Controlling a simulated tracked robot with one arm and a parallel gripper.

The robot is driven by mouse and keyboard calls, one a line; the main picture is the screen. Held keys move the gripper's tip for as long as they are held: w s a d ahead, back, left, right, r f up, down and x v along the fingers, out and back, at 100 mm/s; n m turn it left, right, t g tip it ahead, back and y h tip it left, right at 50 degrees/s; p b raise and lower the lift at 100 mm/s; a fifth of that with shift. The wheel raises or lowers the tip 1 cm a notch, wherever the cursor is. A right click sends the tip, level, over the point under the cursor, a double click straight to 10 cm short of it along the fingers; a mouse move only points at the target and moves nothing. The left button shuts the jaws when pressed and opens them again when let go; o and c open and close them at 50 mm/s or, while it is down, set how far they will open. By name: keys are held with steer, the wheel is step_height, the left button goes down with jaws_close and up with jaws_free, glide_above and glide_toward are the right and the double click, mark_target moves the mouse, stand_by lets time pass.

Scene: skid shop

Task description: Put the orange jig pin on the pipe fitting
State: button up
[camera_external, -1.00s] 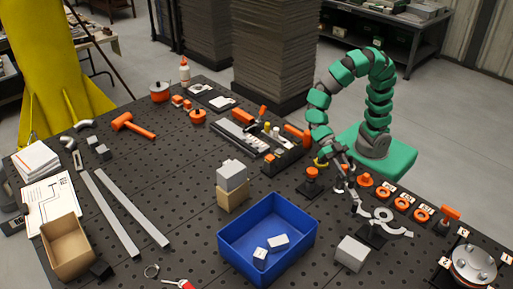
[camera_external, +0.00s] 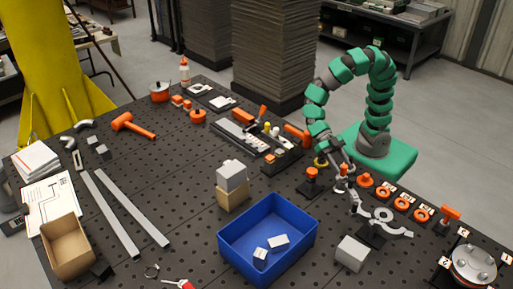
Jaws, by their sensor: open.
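My gripper (camera_external: 343,167) is open, low over the right side of the dark perforated table, at the end of my green arm. A small orange piece (camera_external: 343,170) shows at its fingers; it may be the orange jig pin, but it is too small to be sure. Beside it to the left stands an orange-topped piece on a black block (camera_external: 311,174). Grey curved pipe pieces lie at the far left, one elbow (camera_external: 85,124) and another (camera_external: 69,143); I cannot tell which thing is the pipe fitting. Contact at the fingertips is not clear.
A blue bin (camera_external: 229,240) with white blocks stands at the front middle. A grey block on a tan block (camera_external: 233,195) is behind it. Orange rings (camera_external: 401,204) and a grey curved clamp-like part (camera_external: 382,215) lie right of my gripper. An orange-and-black rack (camera_external: 285,158) stands behind-left.

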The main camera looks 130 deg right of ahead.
steer(key=p+v, duration=0.1)
steer(key=v, duration=0.8)
steer(key=shift+d, duration=0.3)
steer(key=shift+s+r, duration=0.15)
steer(key=w+r+n+t+h, duration=0.1)
steer(key=w+r+t+h, duration=0.2)
steer(key=w+r+t, duration=0.75)
steer(key=w+r+m+t+h, duration=0.1)
steer(key=w+r, duration=0.2)
steer(key=r, duration=0.4)
steer(key=w+d+r+t+h, duration=0.1)
steer(key=w+r+t, duration=0.15)
steer(key=r, duration=0.45)
steer(key=w+r+m+t+h, duration=0.1)
steer(key=w+r, duration=0.3)
steer(key=r, duration=0.2)
steer(key=s+d+r+m+t+h, duration=0.1)
steer(key=s+d+r+m+h, duration=0.15)
steer(key=r+m+h, duration=0.35)
steer(key=s+d+r+m+t+h, duration=0.2)
steer(key=s+r+m, duration=0.2)
steer(key=r, duration=0.5)
steer(key=s+a+f+m+g+y, duration=0.2)
steer(key=s+a+f+m+g, duration=0.2)
steer(key=s+a, duration=0.3)
steer(key=shift+s+f+m+g, duration=0.25)
steer(key=shift+s+m+g, duration=0.2)
steer(key=shift+s, duration=0.55)
